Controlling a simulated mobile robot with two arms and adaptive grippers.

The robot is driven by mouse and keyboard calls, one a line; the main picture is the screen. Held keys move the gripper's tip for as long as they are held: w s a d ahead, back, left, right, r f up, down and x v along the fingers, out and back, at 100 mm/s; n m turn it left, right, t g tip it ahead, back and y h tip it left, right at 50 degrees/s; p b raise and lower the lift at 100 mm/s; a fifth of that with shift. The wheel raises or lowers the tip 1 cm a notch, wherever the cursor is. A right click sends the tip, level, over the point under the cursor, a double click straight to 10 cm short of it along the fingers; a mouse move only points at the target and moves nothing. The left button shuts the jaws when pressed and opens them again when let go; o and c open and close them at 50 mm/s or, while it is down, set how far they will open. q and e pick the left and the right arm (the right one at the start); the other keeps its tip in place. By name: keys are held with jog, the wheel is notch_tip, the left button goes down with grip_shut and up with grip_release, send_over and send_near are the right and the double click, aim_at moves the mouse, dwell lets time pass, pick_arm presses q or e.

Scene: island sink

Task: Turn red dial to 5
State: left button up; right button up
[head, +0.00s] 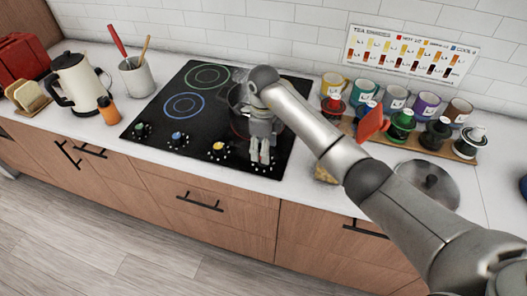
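The black cooktop (150,112) lies on the counter with a row of dials along its front edge. The green dial (141,129), blue dial (178,137) and yellow dial (217,149) show. I cannot make out the red dial; my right gripper (260,157) covers the spot to the right of the yellow dial. That gripper points down, with its fingers close together over the front right of the cooktop. Whether they hold anything is not clear. My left gripper is out of view.
A kettle (80,82) and utensil crock (137,78) are at left.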

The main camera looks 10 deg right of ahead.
jog(key=f, duration=0.3)
jog(key=shift+w+p, duration=0.25)
jog(key=shift+p, duration=0.05)
jog(key=shift+f, duration=0.7)
jog(key=shift+s, duration=0.1)
jog(key=shift+f, duration=0.15)
jog(key=shift+c, duration=1.5)
jog(key=c, duration=0.5)
jog(key=shift+c, duration=1.1)
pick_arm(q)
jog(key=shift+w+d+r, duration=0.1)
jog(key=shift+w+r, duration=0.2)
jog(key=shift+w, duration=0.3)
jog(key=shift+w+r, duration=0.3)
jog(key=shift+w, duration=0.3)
